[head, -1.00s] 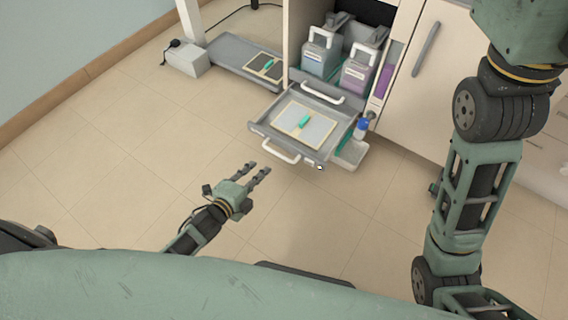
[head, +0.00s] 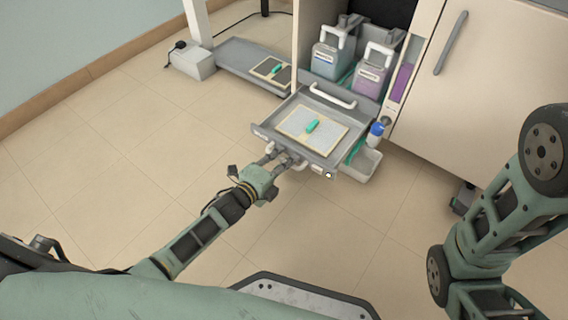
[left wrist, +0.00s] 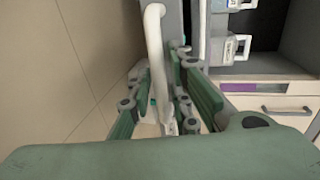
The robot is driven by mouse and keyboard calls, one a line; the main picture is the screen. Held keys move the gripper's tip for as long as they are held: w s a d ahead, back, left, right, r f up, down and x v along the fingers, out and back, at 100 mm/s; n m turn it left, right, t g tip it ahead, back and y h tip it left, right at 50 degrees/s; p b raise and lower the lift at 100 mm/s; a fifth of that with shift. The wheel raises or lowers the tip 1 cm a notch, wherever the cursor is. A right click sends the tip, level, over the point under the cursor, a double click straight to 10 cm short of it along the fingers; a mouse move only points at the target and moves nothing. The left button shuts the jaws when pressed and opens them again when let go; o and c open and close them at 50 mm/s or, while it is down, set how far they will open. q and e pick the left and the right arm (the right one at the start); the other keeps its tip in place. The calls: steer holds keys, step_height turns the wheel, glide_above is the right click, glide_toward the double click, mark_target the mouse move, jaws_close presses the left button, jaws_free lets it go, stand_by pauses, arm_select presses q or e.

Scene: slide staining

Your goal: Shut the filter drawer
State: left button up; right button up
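The filter drawer (head: 318,160) is a grey tray pulled out from the low cabinet. A pale filter pad (head: 298,122) with a teal piece (head: 312,125) lies in it. My left gripper (head: 281,158) is at the drawer's front, by its white handle, which it partly hides. In the left wrist view, the white handle (left wrist: 155,40) runs between the parted fingers of the left gripper (left wrist: 162,100). The fingers look open around it; I cannot tell whether they touch it. My right gripper is out of view.
Two jugs, grey (head: 328,60) and purple (head: 371,78), stand in the cabinet behind the drawer. A side bin (head: 362,165) and a blue-capped bottle (head: 375,134) are right of it. A low shelf (head: 240,62) is at left. The floor in front is clear.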

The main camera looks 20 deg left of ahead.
arm_select(q)
steer(key=shift+w, duration=0.1)
jaws_close()
stand_by(0.5)
